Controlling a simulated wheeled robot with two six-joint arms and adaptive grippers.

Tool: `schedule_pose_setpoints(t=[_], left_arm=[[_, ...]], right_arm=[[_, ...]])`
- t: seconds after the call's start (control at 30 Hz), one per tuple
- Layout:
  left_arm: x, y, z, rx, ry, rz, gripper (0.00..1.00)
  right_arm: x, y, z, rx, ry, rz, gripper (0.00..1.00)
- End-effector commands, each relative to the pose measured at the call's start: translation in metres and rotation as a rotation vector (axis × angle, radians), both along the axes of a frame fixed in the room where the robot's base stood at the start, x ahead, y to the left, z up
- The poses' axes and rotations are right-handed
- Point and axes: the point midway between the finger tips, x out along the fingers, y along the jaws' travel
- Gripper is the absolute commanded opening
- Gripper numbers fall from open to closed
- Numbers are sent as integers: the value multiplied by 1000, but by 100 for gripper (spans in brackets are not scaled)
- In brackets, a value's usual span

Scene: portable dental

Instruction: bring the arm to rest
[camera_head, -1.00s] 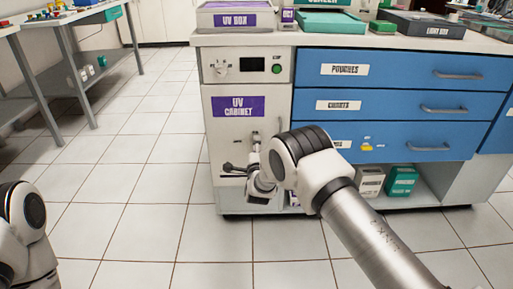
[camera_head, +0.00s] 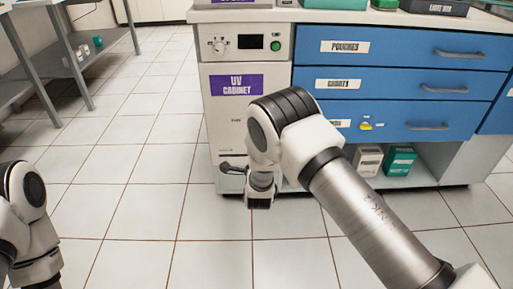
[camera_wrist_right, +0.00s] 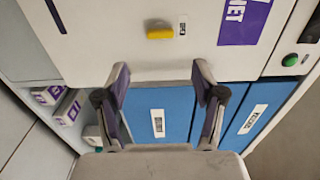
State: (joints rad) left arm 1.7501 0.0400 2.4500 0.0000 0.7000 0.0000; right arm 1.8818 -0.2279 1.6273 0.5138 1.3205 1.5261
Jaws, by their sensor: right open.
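My right arm reaches in from the lower right of the head view, in front of the white UV cabinet (camera_head: 228,110). Its bulky wrist joints hide the lower part of the door, and I cannot make out the fingertips there. In the right wrist view my right gripper (camera_wrist_right: 160,78) is open, with its two fingers spread and nothing between them. Past the fingers are the white cabinet panel, a yellow handle (camera_wrist_right: 160,33) and blue drawer fronts (camera_wrist_right: 160,110). My left arm shows only as links at the left edge of the head view; its gripper is out of view.
Blue drawers (camera_head: 400,84) stand right of the cabinet, with a white box (camera_head: 367,161) and a green box (camera_head: 400,160) on the open shelf below. A grey metal table (camera_head: 45,62) is at the upper left. The tiled floor between is clear.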

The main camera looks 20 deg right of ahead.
Motion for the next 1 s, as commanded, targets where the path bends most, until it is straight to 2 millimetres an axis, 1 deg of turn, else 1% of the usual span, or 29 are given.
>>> schedule_pose_setpoints(t=[0.03, 0.1, 0.2, 0.6, 0.67, 0.73, 0.77, 0.8, 0.83, 0.87, 0.9, 0.97, 1.0], left_arm=[[0, 0, 0, 0, 0, 0, 40], [0, 0, 0, 0, 0, 0, 40], [0, 0, 0, 0, 0, 0, 40], [0, 0, 0, 0, 0, 0, 40], [0, 0, 0, 0, 0, 0, 40], [0, 0, 0, 0, 0, 0, 40], [0, 0, 0, 0, 0, 0, 40], [0, 0, 0, 0, 0, 0, 40], [0, 0, 0, 0, 0, 0, 40], [0, 0, 0, 0, 0, 0, 40], [0, 0, 0, 0, 0, 0, 40], [0, 0, 0, 0, 0, 0, 40], [0, 0, 0, 0, 0, 0, 40]], right_arm=[[-9, 4, 0, -2, 1, 2, 69], [-20, 6, 0, -1, 0, 1, 69], [-27, 8, 0, 0, 0, 0, 69], [-29, 8, 0, 1, -1, -1, 69], [-30, 6, -5, 2, 6, -4, 69], [-34, -8, -17, 9, 28, -29, 69], [-40, -16, -25, 10, 50, -42, 69], [-52, -30, -41, 9, 94, -59, 69], [-64, -39, -56, 9, 141, -64, 69], [-79, -47, -73, 4, 203, -66, 69], [-101, -58, -97, -21, 308, -59, 69], [-142, -68, -133, -94, 496, -20, 69], [-172, -72, -155, -152, 627, 23, 69]])
